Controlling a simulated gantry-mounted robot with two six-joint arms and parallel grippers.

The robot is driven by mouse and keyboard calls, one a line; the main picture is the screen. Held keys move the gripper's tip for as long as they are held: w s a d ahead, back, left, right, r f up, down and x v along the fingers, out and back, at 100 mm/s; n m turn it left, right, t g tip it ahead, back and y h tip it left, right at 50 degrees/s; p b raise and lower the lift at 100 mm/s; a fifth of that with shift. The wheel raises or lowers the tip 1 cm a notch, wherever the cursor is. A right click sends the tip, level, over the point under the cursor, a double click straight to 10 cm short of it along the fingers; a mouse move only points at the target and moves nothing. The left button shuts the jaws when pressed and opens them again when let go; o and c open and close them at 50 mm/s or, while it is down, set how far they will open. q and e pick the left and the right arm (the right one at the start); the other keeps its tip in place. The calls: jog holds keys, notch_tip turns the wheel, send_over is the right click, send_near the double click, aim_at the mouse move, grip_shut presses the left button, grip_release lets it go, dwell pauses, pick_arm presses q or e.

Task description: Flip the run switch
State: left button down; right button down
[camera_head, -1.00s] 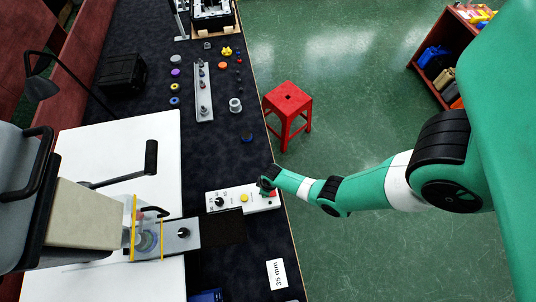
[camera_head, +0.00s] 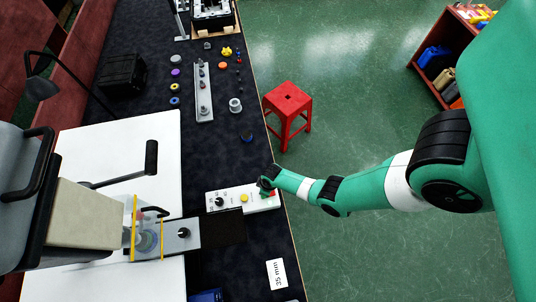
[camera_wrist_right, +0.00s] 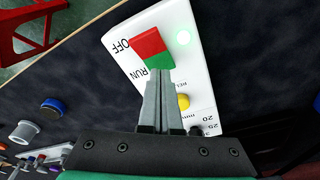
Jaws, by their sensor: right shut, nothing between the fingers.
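The run switch (camera_wrist_right: 152,48) is a red and green rocker on a white control panel (camera_head: 230,198), with OFF and RUN printed beside it. In the head view it is mostly hidden by my right gripper (camera_head: 268,188) at the panel's right end. In the wrist view my right gripper (camera_wrist_right: 158,75) is shut and empty, its fingertips at the near edge of the rocker. I cannot tell whether they touch it. A green lamp (camera_wrist_right: 183,37) beside the switch glows. My left gripper is not in view.
A yellow button (camera_head: 244,198) and a black knob (camera_head: 219,202) share the panel. A machine with a clear guard (camera_head: 147,240) stands to the left. A red stool (camera_head: 288,100) is on the floor beyond the table edge. Small parts lie farther up the table.

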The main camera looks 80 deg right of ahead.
notch_tip(320, 180, up, 6)
jog(key=p, duration=0.5)
jog(key=shift+f, duration=0.1)
